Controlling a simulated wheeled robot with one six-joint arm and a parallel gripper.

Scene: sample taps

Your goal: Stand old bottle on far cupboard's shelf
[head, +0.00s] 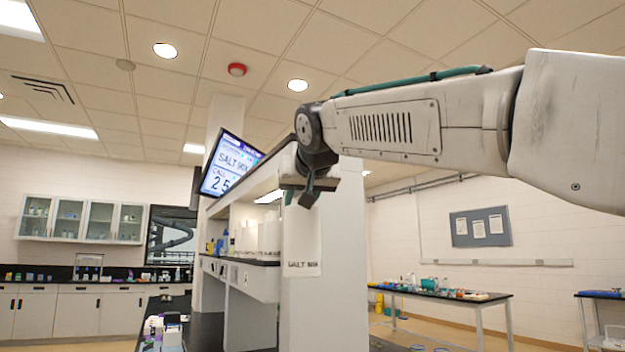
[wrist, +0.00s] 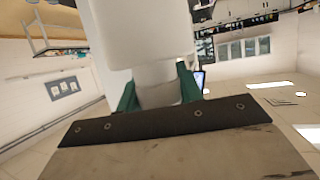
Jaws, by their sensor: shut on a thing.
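My gripper (head: 306,193) is raised in front of the white end panel of the middle bench. Its green fingers (wrist: 157,92) are shut on the narrow neck of a white bottle. The bottle (head: 302,238) hangs upright below the fingers, with dark lettering like "SALT MIX" low on its side. Its wide white body (wrist: 145,35) fills the top middle of the wrist view. White wall cupboards (head: 82,238) with glass fronts and small bottles inside hang far off at the left. They also show in the wrist view (wrist: 235,63). I cannot tell if any door is open.
A lit screen (head: 230,165) hangs above the middle bench, whose raised shelf (head: 240,260) holds white containers. A dark counter with white cabinets (head: 75,310) runs below the wall cupboards. A table (head: 450,297) with glassware stands at the right.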

